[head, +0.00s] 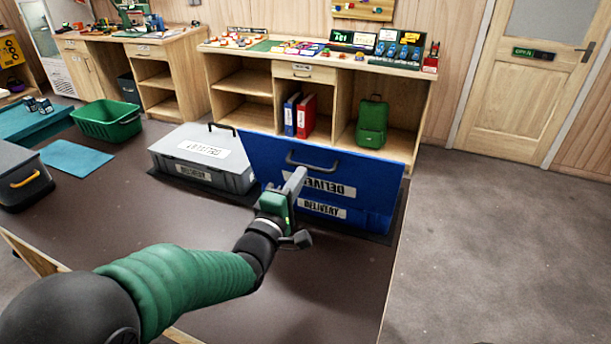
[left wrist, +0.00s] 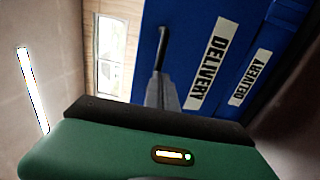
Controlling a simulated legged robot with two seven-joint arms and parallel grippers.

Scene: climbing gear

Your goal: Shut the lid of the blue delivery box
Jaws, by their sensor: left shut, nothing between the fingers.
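The blue delivery box (head: 372,219) stands at the far right corner of the dark platform. Its lid (head: 375,172) is raised and stands steeply up, its outer face with a dark handle (head: 312,161) and an upside-down DELIVERY label toward me. The lid fills much of the left wrist view (left wrist: 190,30), where the handle (left wrist: 160,50) also shows. My left gripper (head: 298,177) is shut and empty on the near side of the lid, its tips just below the handle. I cannot tell whether they touch the lid. The box's inside is hidden behind the lid. My right gripper is not in view.
A grey box (head: 205,172), shut, stands just left of the blue box. A wooden shelf unit (head: 340,90) is behind, holding binders and a green backpack (head: 371,122). A green basket (head: 106,122) stands at the left. The floor to the right is clear.

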